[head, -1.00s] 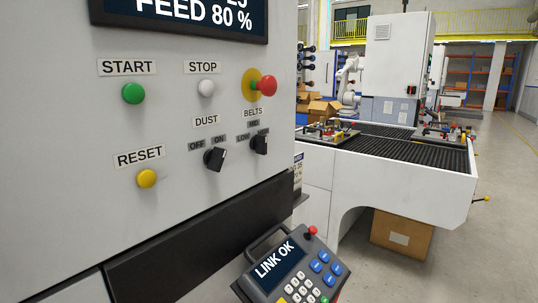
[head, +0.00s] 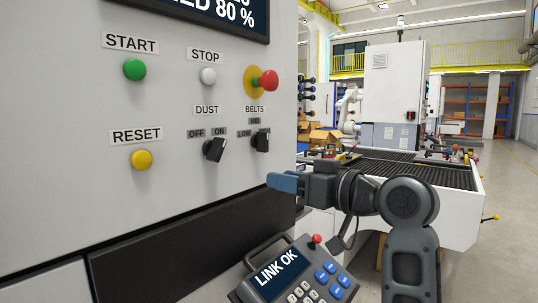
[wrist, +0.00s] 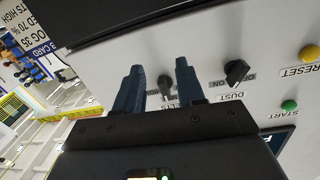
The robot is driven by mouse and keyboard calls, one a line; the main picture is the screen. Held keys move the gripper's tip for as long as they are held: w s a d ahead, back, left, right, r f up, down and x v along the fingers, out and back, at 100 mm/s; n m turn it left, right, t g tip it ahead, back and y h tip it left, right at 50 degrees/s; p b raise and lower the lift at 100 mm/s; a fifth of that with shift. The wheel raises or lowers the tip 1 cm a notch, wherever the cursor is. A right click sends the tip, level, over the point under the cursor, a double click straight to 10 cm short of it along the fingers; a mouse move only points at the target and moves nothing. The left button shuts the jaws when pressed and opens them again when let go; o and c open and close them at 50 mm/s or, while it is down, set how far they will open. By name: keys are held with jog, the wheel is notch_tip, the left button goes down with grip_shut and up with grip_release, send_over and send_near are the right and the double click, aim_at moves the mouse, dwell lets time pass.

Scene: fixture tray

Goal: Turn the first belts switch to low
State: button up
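The belts switch (head: 261,141) is a black rotary knob on the grey panel, under the BELTS label, with LOW at its left and MID above. Its exact pointer setting is hard to tell. My gripper (head: 272,181) has blue fingers and is in front of the panel, below and slightly right of the knob in the head view. In the wrist view the fingers of my gripper (wrist: 158,65) are apart with nothing between them. The belts switch (wrist: 165,86) shows in the gap beyond them, and no contact is visible.
The dust switch (head: 214,149) is close to the left of the belts switch. A red emergency button (head: 268,81) sticks out above it. A pendant (head: 290,275) reading LINK OK is below my gripper. START, STOP and RESET buttons are further left.

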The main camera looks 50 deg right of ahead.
jog(key=n+y+b, duration=0.1)
jog(key=n+b, duration=0.1)
send_near(267, 140)
jog(key=w, duration=0.2)
jog(key=shift+t, duration=0.3)
jog(key=shift+w+f+p, duration=0.15)
jog(key=shift+w+p, duration=0.1)
jog(key=shift+w, duration=1.65)
jog(key=shift+w+f+p, duration=0.15)
jog(key=shift+w+p, duration=0.05)
jog(key=shift+w, duration=1.7)
jog(key=shift+c, duration=0.4)
grip_shut()
